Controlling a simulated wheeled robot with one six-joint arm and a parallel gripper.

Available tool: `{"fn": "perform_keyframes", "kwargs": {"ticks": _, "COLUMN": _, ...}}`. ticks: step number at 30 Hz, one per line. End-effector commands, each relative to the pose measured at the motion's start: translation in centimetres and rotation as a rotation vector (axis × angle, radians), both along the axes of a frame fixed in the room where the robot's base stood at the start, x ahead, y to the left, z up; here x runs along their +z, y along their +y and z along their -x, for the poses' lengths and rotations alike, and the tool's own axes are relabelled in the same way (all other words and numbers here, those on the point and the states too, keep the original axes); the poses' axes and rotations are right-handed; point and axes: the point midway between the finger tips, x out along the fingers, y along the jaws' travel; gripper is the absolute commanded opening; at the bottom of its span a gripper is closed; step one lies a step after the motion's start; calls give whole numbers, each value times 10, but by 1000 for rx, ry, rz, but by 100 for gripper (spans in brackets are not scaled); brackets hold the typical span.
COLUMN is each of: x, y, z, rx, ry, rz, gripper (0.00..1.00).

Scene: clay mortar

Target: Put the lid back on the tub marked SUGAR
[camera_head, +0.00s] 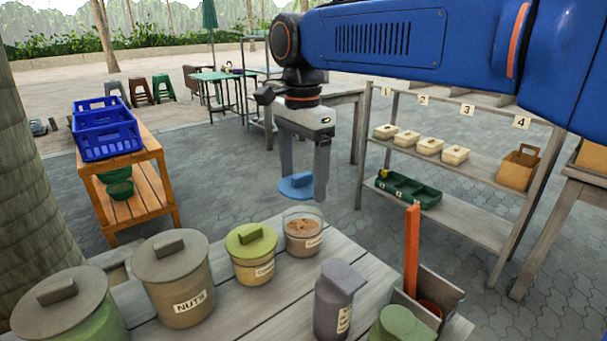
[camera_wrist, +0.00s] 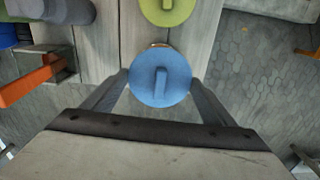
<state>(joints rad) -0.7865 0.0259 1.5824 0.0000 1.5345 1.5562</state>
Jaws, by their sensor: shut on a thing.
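My gripper (camera_head: 303,185) is shut on a round blue lid (camera_head: 296,187). In the wrist view the blue lid (camera_wrist: 160,80) sits level between the two fingers, with its raised bar handle showing. An open clear tub (camera_head: 303,236) with brown contents stands at the table's far edge, just below and slightly right of the lid in the head view. Its label is not legible. In the wrist view the lid hides nearly all of it. A gap shows between lid and tub in the head view.
A tub with a yellow-green lid (camera_head: 251,254) stands close left of the open tub. Beyond it are a tub marked NUTS (camera_head: 178,278) and a green tub (camera_head: 68,310). A grey bottle (camera_head: 335,300) and a box with an orange upright (camera_head: 412,250) stand right.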

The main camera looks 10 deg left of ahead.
Motion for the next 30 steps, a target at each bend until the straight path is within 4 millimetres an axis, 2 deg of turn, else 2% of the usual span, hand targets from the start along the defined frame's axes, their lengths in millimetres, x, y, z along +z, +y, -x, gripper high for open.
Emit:
{"fn": "perform_keyframes", "kwargs": {"ticks": 21, "x": -53, "y": -1, "z": 0, "rx": -1, "ry": 1, "rz": 1, "gripper": 57}}
{"fn": "perform_keyframes", "kwargs": {"ticks": 30, "x": -61, "y": -1, "z": 0, "rx": -1, "ry": 0, "rz": 0, "gripper": 57}}
